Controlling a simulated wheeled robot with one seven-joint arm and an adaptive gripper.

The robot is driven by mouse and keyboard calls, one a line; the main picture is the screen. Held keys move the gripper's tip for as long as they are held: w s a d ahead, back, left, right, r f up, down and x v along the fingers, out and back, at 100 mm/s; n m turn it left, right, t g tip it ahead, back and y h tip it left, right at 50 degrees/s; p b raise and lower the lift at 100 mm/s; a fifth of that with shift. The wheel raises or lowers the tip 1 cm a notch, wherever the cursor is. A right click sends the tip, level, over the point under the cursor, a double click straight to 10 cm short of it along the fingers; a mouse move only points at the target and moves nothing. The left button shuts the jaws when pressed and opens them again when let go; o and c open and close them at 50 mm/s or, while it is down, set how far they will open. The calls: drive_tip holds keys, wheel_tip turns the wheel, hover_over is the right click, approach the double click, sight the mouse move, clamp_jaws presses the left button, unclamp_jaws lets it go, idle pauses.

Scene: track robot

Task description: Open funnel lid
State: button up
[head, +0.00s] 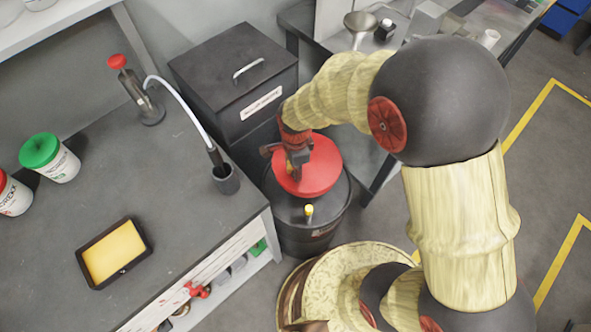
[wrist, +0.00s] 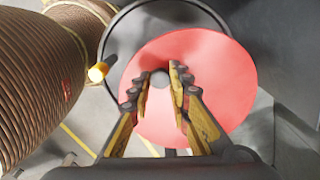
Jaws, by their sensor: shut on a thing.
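The funnel lid (head: 322,168) is a round red disc on top of a black drum (head: 312,232). In the wrist view the red lid (wrist: 228,85) fills the middle, with the dark drum rim (wrist: 128,22) around its upper left. My gripper (head: 296,172) is over the lid's left part in the head view. In the wrist view its fingers (wrist: 161,80) are shut on a small dark knob (wrist: 160,77) at the lid. The fingers hide part of the knob. In the head view the lid looks down on the drum; any gap beneath it cannot be told.
A black bin with a handle (head: 240,80) stands behind. The workbench (head: 190,200) is close on the left, with a hose holder (head: 226,180) near its edge. Another table is at the back right.

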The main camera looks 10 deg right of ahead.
sight(307, 168)
clamp_jaws()
drive_tip(key=shift+r, duration=0.15)
idle(0.4)
drive_tip(key=shift+w+d+r+p, duration=0.1)
drive_tip(key=shift+d+r+p, duration=0.1)
drive_tip(key=shift+r+p, duration=0.55)
drive_tip(key=w+d+r+g+y+p, duration=0.7)
drive_tip(key=d+r+y+p, duration=0.3)
drive_tip(key=p, duration=0.4)
drive_tip(key=shift+w+d+r, duration=0.5)
drive_tip(key=shift+d+r, duration=0.35)
drive_tip(key=shift+r, duration=0.1)
